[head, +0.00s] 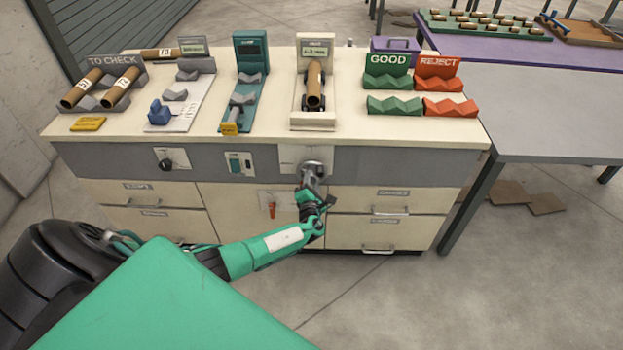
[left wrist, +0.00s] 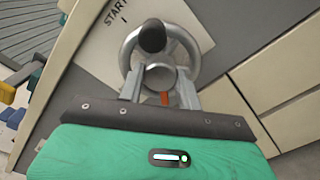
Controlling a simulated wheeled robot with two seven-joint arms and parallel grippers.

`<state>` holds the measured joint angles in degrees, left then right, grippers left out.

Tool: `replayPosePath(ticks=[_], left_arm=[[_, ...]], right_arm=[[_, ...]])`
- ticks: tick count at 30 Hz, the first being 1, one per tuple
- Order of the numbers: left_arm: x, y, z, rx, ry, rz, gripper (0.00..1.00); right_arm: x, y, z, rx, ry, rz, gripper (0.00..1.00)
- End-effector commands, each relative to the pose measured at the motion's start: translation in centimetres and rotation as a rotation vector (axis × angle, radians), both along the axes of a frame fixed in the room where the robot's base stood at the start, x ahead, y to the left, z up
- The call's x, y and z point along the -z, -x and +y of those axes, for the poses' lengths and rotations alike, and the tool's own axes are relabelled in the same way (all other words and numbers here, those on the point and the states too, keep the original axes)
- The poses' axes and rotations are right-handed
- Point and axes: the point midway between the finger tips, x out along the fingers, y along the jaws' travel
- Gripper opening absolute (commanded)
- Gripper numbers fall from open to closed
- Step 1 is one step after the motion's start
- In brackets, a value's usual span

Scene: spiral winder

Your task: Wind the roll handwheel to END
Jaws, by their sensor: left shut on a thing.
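The roll handwheel (head: 318,166) is a grey metal wheel on a pale plate on the front of the cabinet. In the left wrist view the handwheel (left wrist: 187,38) shows as a ring with a dark knob at its upper middle, beside a plate marked START (left wrist: 112,22). My left gripper (head: 312,184) reaches it from below, and its two fingers (left wrist: 159,92) stand on either side of the wheel's lower middle, shut on it. An orange mark shows between the fingers. END is not readable in either view. My right gripper is not in view.
Above the wheel, a brown roll (head: 314,88) rests in a white stand on the worktop. A dark knob (head: 166,164), a switch (head: 235,164) and a red lever (head: 272,210) are on the cabinet front to the left. Drawers (head: 385,199) with handles are at lower right.

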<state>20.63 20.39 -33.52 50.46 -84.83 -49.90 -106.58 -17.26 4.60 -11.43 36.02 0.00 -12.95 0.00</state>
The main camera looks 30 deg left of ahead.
Motion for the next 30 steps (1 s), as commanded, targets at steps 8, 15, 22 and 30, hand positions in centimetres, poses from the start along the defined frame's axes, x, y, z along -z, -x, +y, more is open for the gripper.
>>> replayPosePath(ticks=[8, 15, 22, 30], left_arm=[[0.0, 0.1, -0.1, 0.001, -0.223, 0.142, 0.12], [0.0, 0.1, -0.1, 0.001, -0.415, 0.258, 0.12], [0.1, 0.1, 0.0, 0.000, -0.575, 0.357, 0.12], [0.2, 0.2, 0.0, 0.000, -0.702, 0.435, 0.12]], right_arm=[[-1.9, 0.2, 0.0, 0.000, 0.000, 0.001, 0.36], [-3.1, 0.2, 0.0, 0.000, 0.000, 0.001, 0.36], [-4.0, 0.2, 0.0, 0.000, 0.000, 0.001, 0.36], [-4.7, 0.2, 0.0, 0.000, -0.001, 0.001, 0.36]])
